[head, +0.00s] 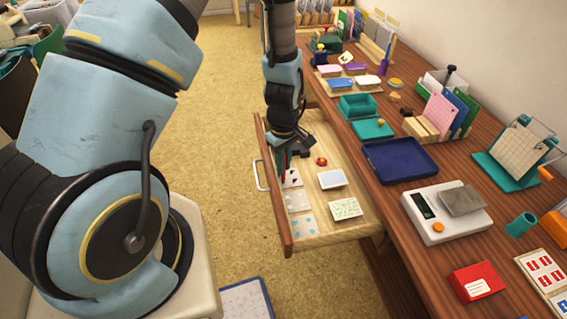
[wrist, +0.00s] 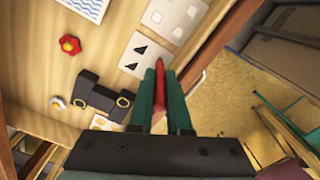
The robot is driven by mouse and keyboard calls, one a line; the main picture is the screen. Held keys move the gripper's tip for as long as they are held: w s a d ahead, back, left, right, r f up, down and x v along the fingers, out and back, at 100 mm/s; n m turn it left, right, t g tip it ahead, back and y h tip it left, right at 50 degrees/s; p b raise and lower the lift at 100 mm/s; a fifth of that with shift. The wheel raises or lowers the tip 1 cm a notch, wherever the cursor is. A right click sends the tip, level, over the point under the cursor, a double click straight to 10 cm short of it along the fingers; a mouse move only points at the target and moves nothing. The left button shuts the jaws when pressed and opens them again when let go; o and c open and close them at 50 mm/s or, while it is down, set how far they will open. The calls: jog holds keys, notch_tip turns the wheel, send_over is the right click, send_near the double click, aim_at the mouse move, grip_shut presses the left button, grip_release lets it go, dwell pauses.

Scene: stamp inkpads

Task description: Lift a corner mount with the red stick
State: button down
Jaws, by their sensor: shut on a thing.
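My gripper (wrist: 164,88) has teal fingers and is shut on the red stick (wrist: 159,80). The stick shows between the fingers in the wrist view, with its tip a little past them. In the head view my gripper (head: 281,168) hangs over the near left side of the open drawer. A white card with black triangular corner mounts (wrist: 136,56) lies in the drawer, just left of the fingertips in the wrist view. It also shows in the head view (head: 292,179). I cannot tell whether the stick touches a mount.
The drawer (head: 378,226) also holds a red flower-shaped piece (wrist: 69,44), a black piece with gold rings (wrist: 102,98), a white pad (head: 332,179) and a patterned card (head: 345,208). The drawer's side wall (head: 272,190) is close to my gripper. The desk (head: 390,205) is crowded.

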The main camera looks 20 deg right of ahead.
dwell(0.4)
jog(key=shift+r+p, duration=2.7)
jog(key=shift+r, duration=0.8)
jog(key=shift+f, duration=0.1)
